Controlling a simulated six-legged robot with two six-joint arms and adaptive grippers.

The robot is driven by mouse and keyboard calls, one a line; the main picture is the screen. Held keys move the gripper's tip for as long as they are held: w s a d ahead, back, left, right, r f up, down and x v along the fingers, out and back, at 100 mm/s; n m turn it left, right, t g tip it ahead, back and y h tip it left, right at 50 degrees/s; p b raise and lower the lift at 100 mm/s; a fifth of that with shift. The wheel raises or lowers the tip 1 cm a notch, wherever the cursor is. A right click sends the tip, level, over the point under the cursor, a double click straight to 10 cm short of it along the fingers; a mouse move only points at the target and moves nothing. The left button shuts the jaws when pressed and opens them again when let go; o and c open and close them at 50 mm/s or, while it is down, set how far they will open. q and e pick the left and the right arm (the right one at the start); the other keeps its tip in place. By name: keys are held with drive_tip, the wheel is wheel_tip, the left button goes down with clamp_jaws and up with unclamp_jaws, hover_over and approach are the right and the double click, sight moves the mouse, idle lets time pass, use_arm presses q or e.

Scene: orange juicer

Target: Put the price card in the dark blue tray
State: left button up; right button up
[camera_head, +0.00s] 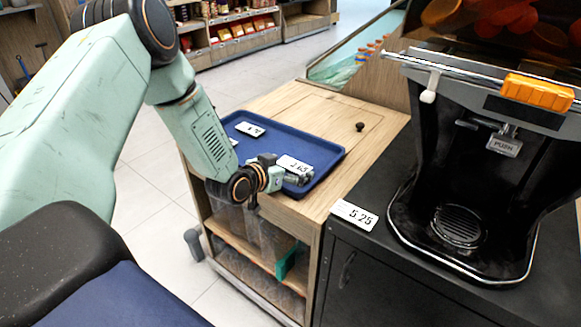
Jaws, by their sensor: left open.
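The dark blue tray (328,148) lies on the wooden counter in the middle of the head view. Several white price cards show. One card (250,129) lies in the tray's far left part. Another card (294,164) shows over the tray's near right part, right beside my left gripper (301,180). A third card, reading 5.25 (354,215), lies on the black counter's left edge, outside the tray. My left gripper is open over the tray's near edge. I cannot tell whether its fingers touch the card beside it. My arm hides the tray's left part. My right gripper is not in view.
The black juicer (462,190) with an orange handle (537,93) stands on the black counter (395,292) at right. A small dark knob (360,127) sits on the wooden counter (312,100). Open floor lies left of the counter, with store shelves behind.

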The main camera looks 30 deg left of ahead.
use_arm(q)
drive_tip(key=shift+r, duration=0.1)
drive_tip(key=shift+s+r+p, duration=0.25)
drive_tip(key=shift+p, duration=0.1)
drive_tip(key=p+v, duration=0.6)
drive_tip(key=v, duration=0.5)
drive_tip(key=shift+s, duration=0.3)
